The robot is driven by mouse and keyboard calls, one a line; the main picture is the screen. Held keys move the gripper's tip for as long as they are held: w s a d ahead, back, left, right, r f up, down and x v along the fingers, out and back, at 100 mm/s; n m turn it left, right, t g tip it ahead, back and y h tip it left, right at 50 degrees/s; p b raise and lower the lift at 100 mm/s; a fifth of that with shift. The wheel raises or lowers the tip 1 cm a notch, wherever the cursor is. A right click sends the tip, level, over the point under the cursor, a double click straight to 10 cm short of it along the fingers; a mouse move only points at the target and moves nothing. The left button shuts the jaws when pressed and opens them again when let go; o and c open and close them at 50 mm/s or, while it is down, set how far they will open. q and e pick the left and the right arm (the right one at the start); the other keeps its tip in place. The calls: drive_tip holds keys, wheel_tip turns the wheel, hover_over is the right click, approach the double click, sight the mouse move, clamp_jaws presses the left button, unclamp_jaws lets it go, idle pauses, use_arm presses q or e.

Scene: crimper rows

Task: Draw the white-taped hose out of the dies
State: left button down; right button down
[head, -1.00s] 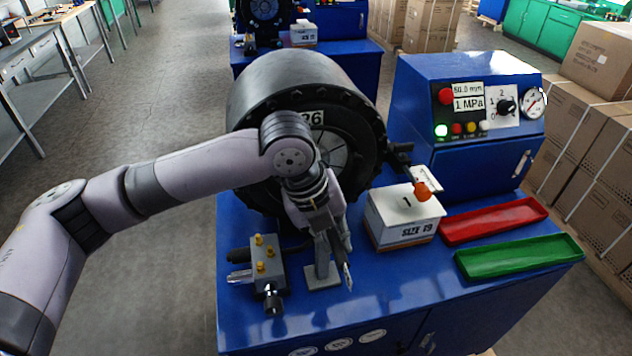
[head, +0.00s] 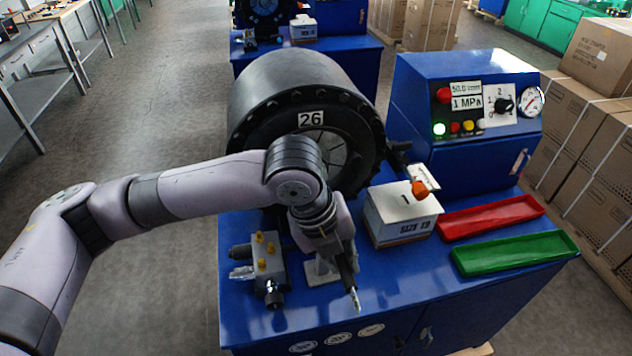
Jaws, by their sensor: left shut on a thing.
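The crimper (head: 290,80) is a big black drum marked 26 on a blue bench. Its grey dies (head: 330,150) show in the front opening, partly behind my left wrist. My left gripper (head: 351,276) points down in front of the drum, above the bench's front part. It is shut on a thin piece with a silvery end (head: 357,299), which I take for the hose. Most of this piece is hidden by the gripper and wrist, and I cannot make out white tape. My right gripper is not in view.
A valve block with yellow caps (head: 264,262) and a grey stand (head: 322,272) sit close to my left gripper. Right of it are a white size box (head: 402,222), a red tray (head: 490,217), a green tray (head: 515,252) and the control cabinet (head: 462,150).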

use_arm(q)
drive_tip(key=c, duration=1.6)
unclamp_jaws()
drive_tip(key=shift+a+f, duration=0.1)
drive_tip(key=shift+f, duration=0.05)
drive_tip(key=shift+o, duration=0.8)
drive_tip(key=shift+o, duration=0.2)
drive_tip(key=o, duration=1.2)
drive_tip(key=shift+c, duration=0.2)
drive_tip(key=shift+p+v, duration=2.55)
drive_tip(key=shift+v, duration=1.05)
